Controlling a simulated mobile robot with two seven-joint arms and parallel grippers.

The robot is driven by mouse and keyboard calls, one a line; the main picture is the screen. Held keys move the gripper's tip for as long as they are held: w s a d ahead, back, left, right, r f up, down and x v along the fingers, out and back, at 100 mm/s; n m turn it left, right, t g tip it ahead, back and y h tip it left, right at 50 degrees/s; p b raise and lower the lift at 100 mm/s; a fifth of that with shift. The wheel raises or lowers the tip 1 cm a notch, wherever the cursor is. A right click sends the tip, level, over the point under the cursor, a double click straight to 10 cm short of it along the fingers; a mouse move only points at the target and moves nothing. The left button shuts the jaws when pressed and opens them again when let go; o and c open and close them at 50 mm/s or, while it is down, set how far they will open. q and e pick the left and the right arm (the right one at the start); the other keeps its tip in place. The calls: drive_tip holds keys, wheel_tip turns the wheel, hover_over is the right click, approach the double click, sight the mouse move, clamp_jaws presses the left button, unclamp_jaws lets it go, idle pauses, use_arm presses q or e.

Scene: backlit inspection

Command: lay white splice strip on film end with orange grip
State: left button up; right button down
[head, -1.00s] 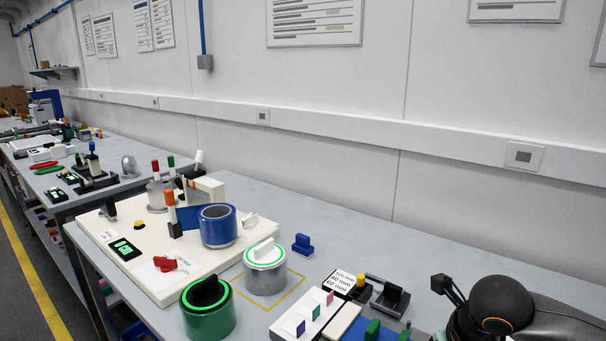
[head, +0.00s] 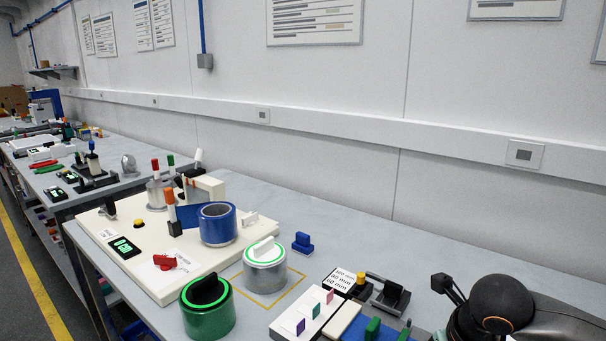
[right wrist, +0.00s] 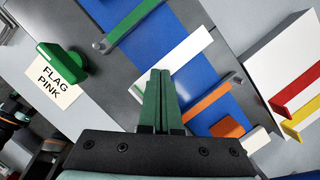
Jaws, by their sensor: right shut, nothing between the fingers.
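My right gripper (right wrist: 160,74) is shut and empty in the right wrist view, its dark green fingers together. The tips overlap a white strip (right wrist: 188,48) in the picture, which lies slanted across a blue band (right wrist: 160,45); I cannot tell whether they touch it. An orange strip (right wrist: 206,105) lies across the same band, lower right of the white one, with an orange block (right wrist: 227,127) near it. A green strip (right wrist: 138,22) crosses the band at the top. In the head view, only part of my right arm shows at lower right. My left gripper is not in view.
In the wrist view, a green knob (right wrist: 62,62) stands by a "FLAG PINK" label (right wrist: 52,86); a white block with red (right wrist: 298,88) and yellow tabs is at right. In the head view, a blue roll (head: 217,230), a grey canister (head: 265,272) and a green canister (head: 208,318) stand left.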

drive_tip(key=shift+r+p, duration=0.65)
drive_tip(key=shift+r, duration=0.55)
drive_tip(key=shift+r+p, duration=0.3)
drive_tip(key=shift+r, duration=0.5)
